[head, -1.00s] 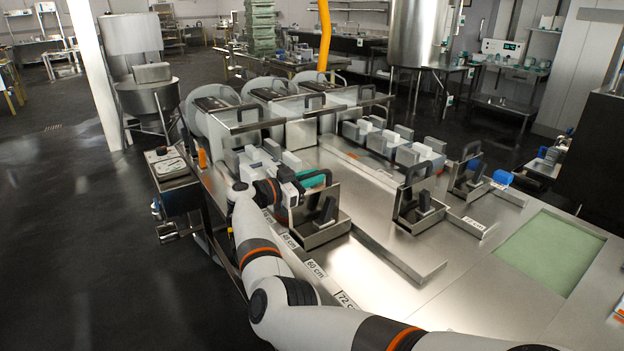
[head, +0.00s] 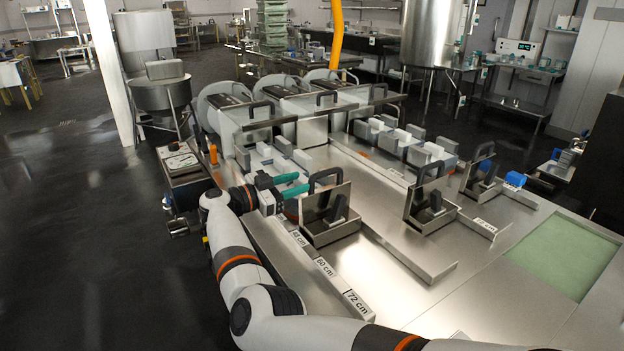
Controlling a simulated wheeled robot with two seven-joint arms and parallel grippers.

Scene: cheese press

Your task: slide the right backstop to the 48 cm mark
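A steel backstop (head: 328,207) with an upright plate, a dark arched handle and a dark block stands on the lane nearest the left edge of the press. Its base is beside the 48 cm label (head: 299,238). My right gripper (head: 301,184) is just left of its handle. The two teal fingers are spread, with nothing seen between them, and look apart from the handle. Two more backstops stand farther right, one in the middle lane (head: 433,205) and one in the far lane (head: 481,178). My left gripper is out of view.
The 60 cm label (head: 325,268) and 72 cm label (head: 357,303) lie along the edge toward me. Grey and white blocks (head: 280,160) fill the lane behind the backstop. A green panel (head: 560,255) is at the right. The steel top in front is mostly bare.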

